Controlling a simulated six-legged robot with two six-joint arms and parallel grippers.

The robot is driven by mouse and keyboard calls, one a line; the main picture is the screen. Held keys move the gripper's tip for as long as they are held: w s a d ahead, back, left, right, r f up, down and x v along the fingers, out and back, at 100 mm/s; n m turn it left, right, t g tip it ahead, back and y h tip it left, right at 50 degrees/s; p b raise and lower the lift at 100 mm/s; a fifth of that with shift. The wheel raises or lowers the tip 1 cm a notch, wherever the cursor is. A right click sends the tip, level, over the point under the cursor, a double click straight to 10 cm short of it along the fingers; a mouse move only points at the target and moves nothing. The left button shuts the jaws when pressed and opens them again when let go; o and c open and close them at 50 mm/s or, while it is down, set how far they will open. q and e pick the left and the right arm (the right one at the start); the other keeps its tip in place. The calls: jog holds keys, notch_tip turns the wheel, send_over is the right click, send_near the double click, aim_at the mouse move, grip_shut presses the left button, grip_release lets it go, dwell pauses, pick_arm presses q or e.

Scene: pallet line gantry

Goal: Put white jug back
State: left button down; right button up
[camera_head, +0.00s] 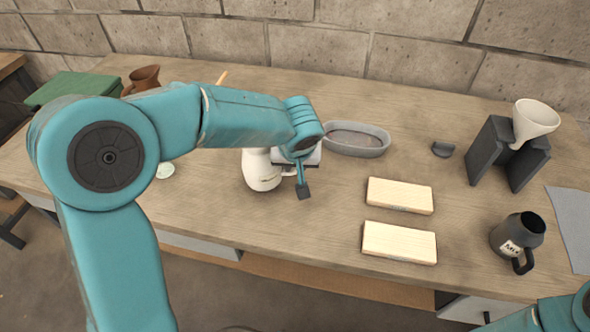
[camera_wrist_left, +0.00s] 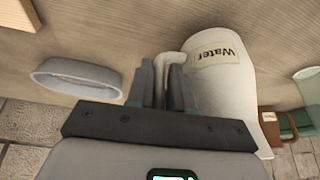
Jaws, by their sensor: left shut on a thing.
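The white jug (camera_head: 261,170) is upright at the middle of the wooden table, partly hidden behind my left arm. In the left wrist view the jug (camera_wrist_left: 232,95) carries a "Water" label, and its handle runs between the fingers. My left gripper (camera_head: 303,185) is at the jug's right side, shut on that handle; its fingers also show in the left wrist view (camera_wrist_left: 160,80). I cannot tell whether the jug's base touches the table. Of my right arm only a teal part shows at the lower right corner; its gripper is out of view.
A grey oval tray (camera_head: 378,150) lies right of the jug. Two pale blocks (camera_head: 400,195) (camera_head: 399,242) lie in front. A dark labelled jug (camera_head: 507,235) and a black stand (camera_head: 490,145) with a white funnel (camera_head: 535,119) are right. A brown mug (camera_head: 144,77) is back left.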

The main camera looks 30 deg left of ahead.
pick_arm(q)
jog(key=shift+f, duration=1.15)
jog(key=shift+f, duration=0.1)
jog(key=c, duration=1)
grip_release()
jog(key=v, duration=1.2)
jog(key=shift+s, duration=0.1)
